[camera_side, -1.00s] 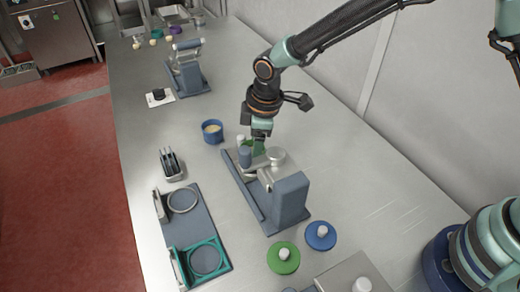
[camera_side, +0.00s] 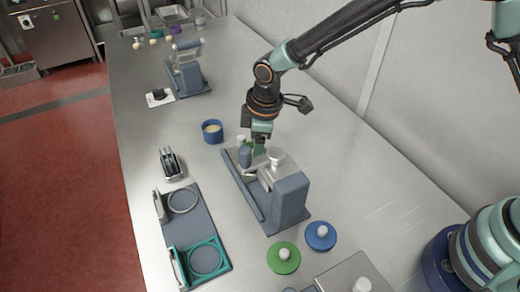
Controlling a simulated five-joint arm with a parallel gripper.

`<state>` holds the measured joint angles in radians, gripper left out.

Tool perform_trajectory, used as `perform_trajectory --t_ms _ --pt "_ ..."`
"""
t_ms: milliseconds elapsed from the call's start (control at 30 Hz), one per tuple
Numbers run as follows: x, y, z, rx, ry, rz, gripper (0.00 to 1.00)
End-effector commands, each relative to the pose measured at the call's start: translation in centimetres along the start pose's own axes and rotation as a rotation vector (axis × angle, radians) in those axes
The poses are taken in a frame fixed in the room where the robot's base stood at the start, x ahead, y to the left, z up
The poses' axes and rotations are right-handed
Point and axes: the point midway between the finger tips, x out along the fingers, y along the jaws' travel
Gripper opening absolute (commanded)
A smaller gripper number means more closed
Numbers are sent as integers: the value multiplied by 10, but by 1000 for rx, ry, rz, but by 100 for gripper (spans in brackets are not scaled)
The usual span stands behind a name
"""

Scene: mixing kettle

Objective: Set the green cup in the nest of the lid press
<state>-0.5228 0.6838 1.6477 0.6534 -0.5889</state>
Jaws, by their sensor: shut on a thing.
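The green cup (camera_side: 259,148) is mostly hidden behind the lid press and under my gripper. My gripper (camera_side: 260,136) points down and is shut on the cup. The lid press (camera_side: 289,200) is a grey-blue block on a base plate, with a round silver top (camera_side: 276,154). The cup is at the far end of the press. The nest is hidden, so I cannot tell whether the cup rests in it or hangs above it.
A blue cup (camera_side: 212,132) stands left of my gripper. A green lid (camera_side: 283,257) and a blue lid (camera_side: 320,236) lie in front of the press. A tray with rings (camera_side: 193,228) lies at the left front. Another grey-blue device (camera_side: 188,78) stands farther back.

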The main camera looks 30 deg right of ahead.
Motion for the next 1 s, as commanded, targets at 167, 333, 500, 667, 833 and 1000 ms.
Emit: perform_trajectory --t_ms 167,333,500,667,833,1000 --pt "0 0 0 0 0 0 0" --pt "1 0 0 0 0 0 0" --pt "5 -1 1 0 -1 -1 0" --pt "6 -1 1 0 0 0 0" --pt "6 -1 1 0 0 0 0" --pt "6 -1 1 0 0 0 100"
